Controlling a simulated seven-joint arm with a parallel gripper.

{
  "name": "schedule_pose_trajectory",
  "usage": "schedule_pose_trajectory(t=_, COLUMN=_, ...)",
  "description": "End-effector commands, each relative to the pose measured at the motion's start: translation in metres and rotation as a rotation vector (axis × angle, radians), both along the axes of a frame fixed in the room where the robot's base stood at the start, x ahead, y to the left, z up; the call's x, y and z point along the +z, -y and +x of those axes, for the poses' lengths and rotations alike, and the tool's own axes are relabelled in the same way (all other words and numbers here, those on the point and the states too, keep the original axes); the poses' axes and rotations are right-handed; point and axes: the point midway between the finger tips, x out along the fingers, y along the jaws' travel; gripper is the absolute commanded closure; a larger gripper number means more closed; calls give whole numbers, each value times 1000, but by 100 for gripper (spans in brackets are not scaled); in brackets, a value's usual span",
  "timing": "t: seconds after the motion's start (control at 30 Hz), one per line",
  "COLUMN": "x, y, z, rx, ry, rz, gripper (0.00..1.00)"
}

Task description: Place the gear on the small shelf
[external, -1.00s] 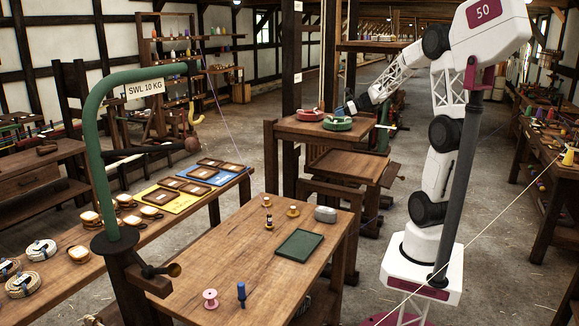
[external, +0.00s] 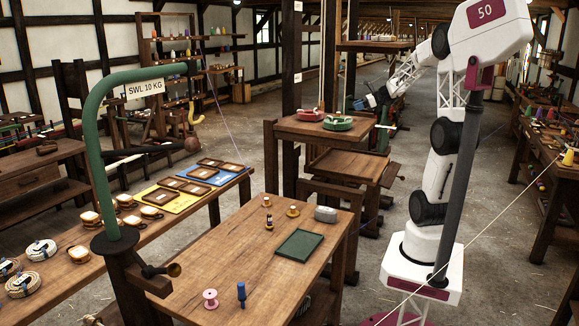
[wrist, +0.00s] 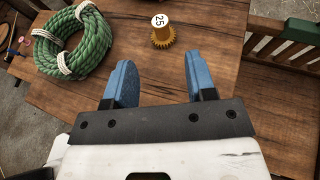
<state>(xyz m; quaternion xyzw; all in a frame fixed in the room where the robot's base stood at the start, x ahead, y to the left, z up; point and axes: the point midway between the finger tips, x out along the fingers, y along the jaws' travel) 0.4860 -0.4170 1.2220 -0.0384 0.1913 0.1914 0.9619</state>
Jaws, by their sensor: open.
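I cannot make out the gear clearly there.
A green rope coil (wrist: 75,42) lies left of the gear. In the external view, red (external: 309,115) and green (external: 338,123) coils sit on the stand. A workbench (external: 220,265) with small spools and a green mat (external: 299,245) stands in front.

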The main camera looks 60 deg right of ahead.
Motion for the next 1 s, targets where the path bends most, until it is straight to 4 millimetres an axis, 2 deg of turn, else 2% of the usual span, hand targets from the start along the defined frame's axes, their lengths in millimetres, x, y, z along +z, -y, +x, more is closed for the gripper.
schedule_pose_trajectory(t=0.23, x=4, y=4, z=-9, rx=-1, ry=0, rz=0, gripper=49)
schedule_pose_trajectory(t=1.0, x=4, y=4, z=-9, rx=0, ry=0, rz=0, gripper=49)
